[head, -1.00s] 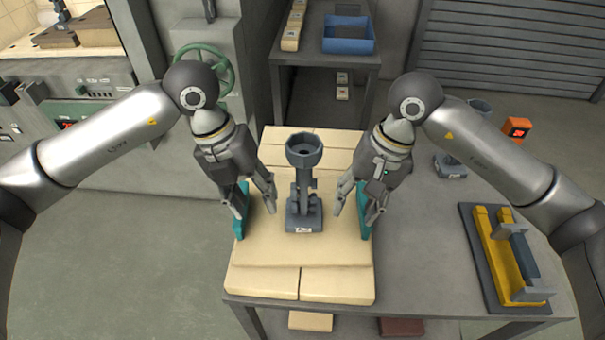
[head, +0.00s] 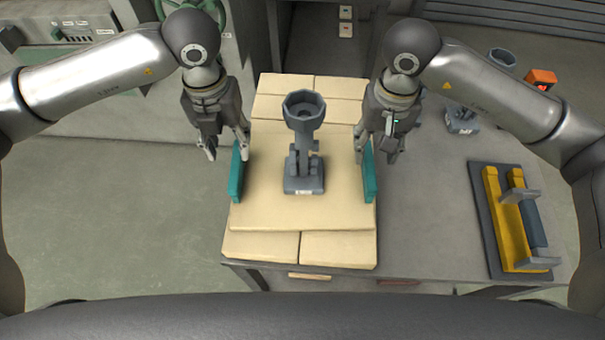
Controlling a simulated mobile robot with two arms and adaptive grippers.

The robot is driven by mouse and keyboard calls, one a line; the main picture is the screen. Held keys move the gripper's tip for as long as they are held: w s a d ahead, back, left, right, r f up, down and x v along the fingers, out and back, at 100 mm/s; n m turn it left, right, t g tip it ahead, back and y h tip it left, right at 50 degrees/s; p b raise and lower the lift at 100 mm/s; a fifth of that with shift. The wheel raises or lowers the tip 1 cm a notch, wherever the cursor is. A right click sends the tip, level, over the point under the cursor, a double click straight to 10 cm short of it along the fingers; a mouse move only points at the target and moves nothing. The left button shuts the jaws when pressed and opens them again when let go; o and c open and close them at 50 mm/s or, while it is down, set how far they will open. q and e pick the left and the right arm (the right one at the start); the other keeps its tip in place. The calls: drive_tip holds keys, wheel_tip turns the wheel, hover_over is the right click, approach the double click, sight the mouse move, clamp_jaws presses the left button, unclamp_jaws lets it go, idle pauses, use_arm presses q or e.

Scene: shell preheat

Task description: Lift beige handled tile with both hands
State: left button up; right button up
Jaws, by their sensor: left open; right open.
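The beige tile (head: 270,211) lies flat on several beige blocks on the grey table. It has a teal handle at its left edge (head: 236,172) and another at its right edge (head: 369,174). A dark grey cup-topped stand (head: 303,150) is upright on its middle. My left gripper (head: 228,155) is open at the left handle, its fingers pointing down near the handle's top. My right gripper (head: 375,158) is open at the right handle in the same way. I cannot tell whether the fingers touch the handles.
A yellow and grey fixture (head: 515,220) on a dark plate sits at the table's right. A small grey part (head: 461,121) and an orange box (head: 540,79) are behind it. Bare table (head: 430,220) lies between the tile and the fixture. A green handwheel (head: 190,10) is at the back left.

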sight(235, 164)
use_arm(q)
wheel_tip(235, 164, down, 8)
drive_tip(key=shift+f, duration=0.1)
use_arm(e)
wheel_tip(235, 164, down, 8)
drive_tip(key=shift+f, duration=0.1)
use_arm(q)
drive_tip(key=shift+s, duration=0.1)
drive_tip(key=shift+c, duration=0.4)
use_arm(e)
drive_tip(key=shift+c, duration=0.4)
use_arm(q)
clamp_jaws()
use_arm(e)
clamp_jaws()
